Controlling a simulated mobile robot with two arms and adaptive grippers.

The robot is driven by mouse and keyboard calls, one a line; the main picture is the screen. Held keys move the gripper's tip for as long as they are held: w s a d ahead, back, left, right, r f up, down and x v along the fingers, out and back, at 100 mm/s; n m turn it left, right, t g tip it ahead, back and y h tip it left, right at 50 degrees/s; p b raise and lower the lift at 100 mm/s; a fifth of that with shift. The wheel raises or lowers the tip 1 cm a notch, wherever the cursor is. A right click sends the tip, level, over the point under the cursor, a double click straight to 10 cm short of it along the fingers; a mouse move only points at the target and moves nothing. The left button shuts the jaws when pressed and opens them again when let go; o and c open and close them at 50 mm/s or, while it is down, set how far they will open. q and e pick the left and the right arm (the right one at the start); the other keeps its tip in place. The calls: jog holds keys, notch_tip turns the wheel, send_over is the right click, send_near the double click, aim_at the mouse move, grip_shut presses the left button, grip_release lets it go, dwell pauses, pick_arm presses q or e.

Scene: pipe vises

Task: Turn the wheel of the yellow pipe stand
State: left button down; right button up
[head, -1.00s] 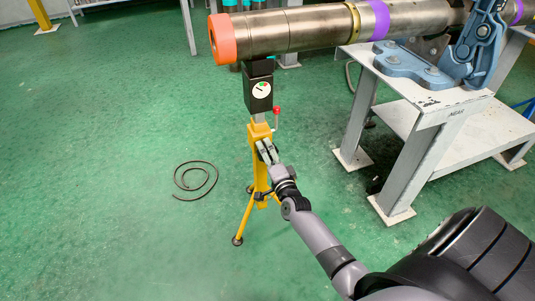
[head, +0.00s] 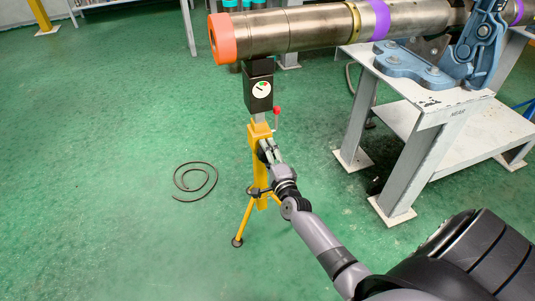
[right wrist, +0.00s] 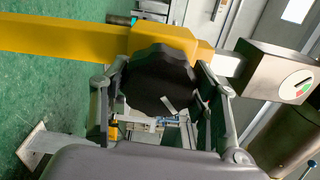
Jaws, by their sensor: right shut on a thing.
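The yellow pipe stand (head: 261,178) stands upright on the green floor under the orange-capped end of a steel pipe (head: 315,31). Its black box with a round dial (head: 262,89) is at the top, just below the pipe. In the right wrist view, the stand's black, lobed wheel (right wrist: 160,78) sits against the yellow body (right wrist: 75,38). My right gripper (head: 266,150) reaches the stand from the lower right. Its two fingers lie on opposite sides of the wheel and are shut on it. My left gripper is in neither view.
A grey bench (head: 442,108) with a blue vise (head: 440,68) stands on the right. A red-knobbed lever (head: 277,111) sticks up beside the stand. A coiled dark cable (head: 196,181) lies on the floor to the left. The floor around it is open.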

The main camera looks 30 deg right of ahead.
jog(key=o, duration=1.2)
jog(key=v, duration=1.2)
